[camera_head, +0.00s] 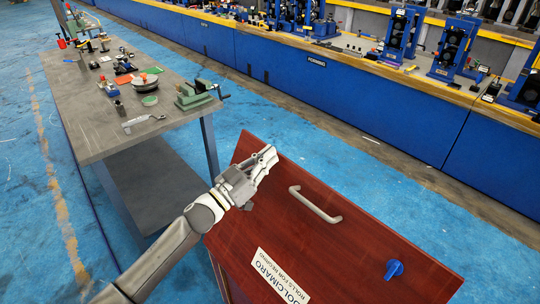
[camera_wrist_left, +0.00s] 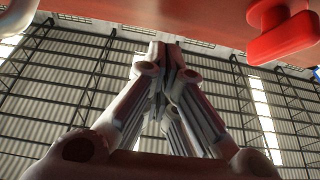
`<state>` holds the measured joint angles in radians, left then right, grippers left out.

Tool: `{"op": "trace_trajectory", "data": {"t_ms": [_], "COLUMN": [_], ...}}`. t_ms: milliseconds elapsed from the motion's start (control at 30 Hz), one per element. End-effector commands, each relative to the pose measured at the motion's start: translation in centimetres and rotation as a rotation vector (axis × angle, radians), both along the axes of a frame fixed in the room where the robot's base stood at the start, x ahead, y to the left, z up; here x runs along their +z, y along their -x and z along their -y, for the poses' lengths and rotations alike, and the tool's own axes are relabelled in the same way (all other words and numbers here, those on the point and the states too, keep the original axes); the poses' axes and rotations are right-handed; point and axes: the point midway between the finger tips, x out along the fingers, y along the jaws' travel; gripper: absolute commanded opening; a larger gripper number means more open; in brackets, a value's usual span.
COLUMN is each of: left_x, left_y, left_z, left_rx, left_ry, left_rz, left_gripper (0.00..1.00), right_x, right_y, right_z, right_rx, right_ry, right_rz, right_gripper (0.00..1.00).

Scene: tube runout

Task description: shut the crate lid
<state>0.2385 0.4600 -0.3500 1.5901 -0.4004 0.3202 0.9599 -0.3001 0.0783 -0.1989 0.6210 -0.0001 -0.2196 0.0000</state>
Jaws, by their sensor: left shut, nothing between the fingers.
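The crate (camera_head: 213,264) is reddish-brown and stands at the lower middle of the head view. Its lid (camera_head: 340,250) is a broad red-brown panel with a grey bar handle (camera_head: 315,204), a white label (camera_head: 278,278) and a blue knob (camera_head: 393,269). The lid looks sloped; how far it stands open I cannot tell. My left gripper (camera_head: 268,156) is shut and empty. It overlaps the lid's upper left part in the head view; contact is unclear. In the left wrist view the shut fingers (camera_wrist_left: 168,55) point up below a reddish surface (camera_wrist_left: 190,22). My right gripper is not in view.
A grey workbench (camera_head: 100,127) with a green vise (camera_head: 194,94) and several tools stands at the left. A long blue bench (camera_head: 300,75) with machines runs along the back. Blue floor lies between them. A red knob-like part (camera_wrist_left: 282,38) shows in the left wrist view.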

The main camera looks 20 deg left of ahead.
Motion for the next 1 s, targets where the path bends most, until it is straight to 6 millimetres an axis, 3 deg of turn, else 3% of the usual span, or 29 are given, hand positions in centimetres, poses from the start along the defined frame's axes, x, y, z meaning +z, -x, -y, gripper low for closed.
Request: {"op": "trace_trajectory", "data": {"t_ms": [667, 1000], "left_x": [-0.6, -2.6], "left_y": [-1.0, -4.9], "left_z": [0.8, 3.3], "left_rx": [-0.002, -0.002], "left_ry": [-0.005, -0.071], "left_rz": [-0.007, -0.099], "left_gripper": [0.0, 0.0], "right_x": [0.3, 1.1], "right_y": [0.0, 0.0], "right_z": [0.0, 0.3], "right_rx": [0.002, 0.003], "right_ry": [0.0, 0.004], "right_rz": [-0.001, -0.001], "right_gripper": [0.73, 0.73]}}
